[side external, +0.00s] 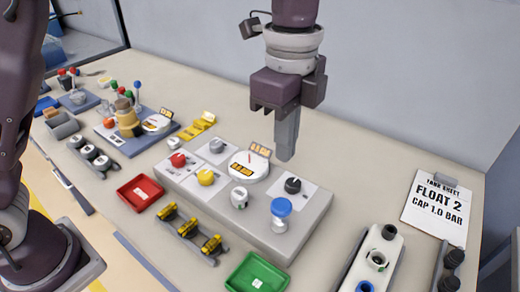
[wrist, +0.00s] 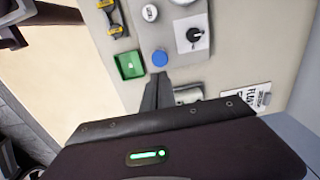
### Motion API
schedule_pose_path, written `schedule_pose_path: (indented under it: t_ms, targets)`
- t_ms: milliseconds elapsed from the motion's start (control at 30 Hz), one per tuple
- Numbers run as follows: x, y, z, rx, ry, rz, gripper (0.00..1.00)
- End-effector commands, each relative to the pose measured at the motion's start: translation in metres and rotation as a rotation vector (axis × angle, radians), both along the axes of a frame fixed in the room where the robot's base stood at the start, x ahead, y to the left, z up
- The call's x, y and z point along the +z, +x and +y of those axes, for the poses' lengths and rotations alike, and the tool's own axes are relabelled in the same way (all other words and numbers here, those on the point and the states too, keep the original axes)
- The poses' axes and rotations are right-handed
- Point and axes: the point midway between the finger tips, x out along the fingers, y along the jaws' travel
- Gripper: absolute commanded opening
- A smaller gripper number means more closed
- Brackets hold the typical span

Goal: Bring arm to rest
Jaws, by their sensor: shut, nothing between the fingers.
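My gripper (side external: 287,155) points straight down and is shut, with nothing in its fingers. In the side view it hangs in the air above the back of the grey control panel (side external: 262,232), apart from everything on the table. In the wrist view my shut fingers (wrist: 158,80) reach up towards the blue-capped container (wrist: 160,57). That container also shows in the side view (side external: 281,212), standing on the front right part of the panel. A black knob (side external: 293,185) and a white round gauge (side external: 248,165) sit on the same panel.
A green tray (side external: 258,275) and a red tray (side external: 140,193) lie in front of the panel. A white fixture (side external: 378,258) stands at right, near a task sheet (side external: 437,206) reading "FLOAT 2, CAP 1.0 BAR". Yellow-topped parts (side external: 190,230) sit in a rack. A wall (side external: 400,70) stands behind.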

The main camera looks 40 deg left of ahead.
Motion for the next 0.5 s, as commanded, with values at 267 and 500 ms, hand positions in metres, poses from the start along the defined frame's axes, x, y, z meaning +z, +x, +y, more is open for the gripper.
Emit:
schedule_pose_path:
  t_ms: [267, 500]
  targets:
    - [0.038, -0.024, 0.055, 0.272, -0.022, -0.097, 0.00]
    - [0.056, -0.132, 0.174, 1.069, -0.197, -0.305, 0.00]
